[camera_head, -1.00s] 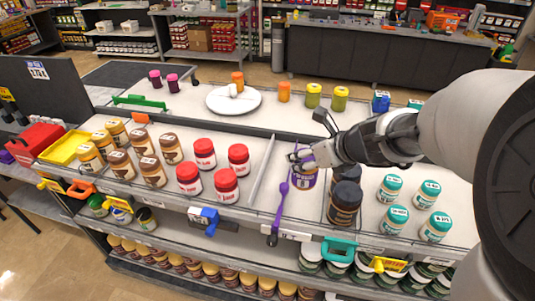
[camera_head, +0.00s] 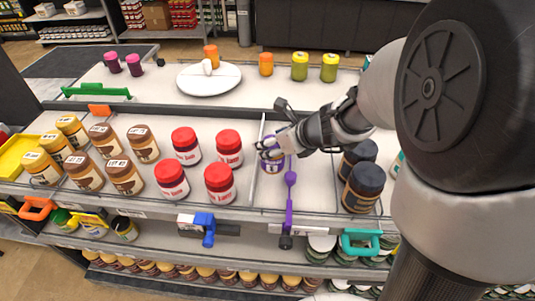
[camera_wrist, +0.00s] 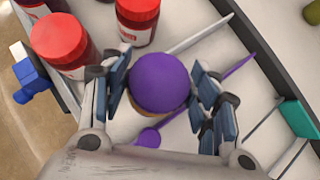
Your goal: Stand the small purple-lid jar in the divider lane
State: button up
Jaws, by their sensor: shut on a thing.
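The purple-lid jar (camera_wrist: 160,82) is between the fingers of my gripper (camera_wrist: 162,98), its round lid facing the wrist camera. In the head view the jar (camera_head: 271,164) shows below my gripper (camera_head: 272,147), which is shut on it and partly hides it. It looks upright, on or just above the shelf; I cannot tell whether it touches. The lane around it lies between a pale divider (camera_head: 258,140) on the left, beside the red-lid jars, and a purple divider (camera_head: 290,205) on the right. The purple divider also shows in the wrist view (camera_wrist: 150,137).
Red-lid jars (camera_head: 220,184) stand close on the left. Dark-lid jars (camera_head: 363,187) stand on the right. A white plate (camera_head: 190,79) and several small jars are on the shelf behind. A blue clip (camera_head: 205,225) hangs on the front edge.

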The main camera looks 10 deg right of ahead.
aim_at(273, 161)
jog(key=shift+w+f+b, duration=0.1)
jog(key=shift+f+b, duration=1.75)
jog(key=shift+f, duration=1.65)
jog(key=shift+f, duration=0.1)
jog(key=o, duration=1.4)
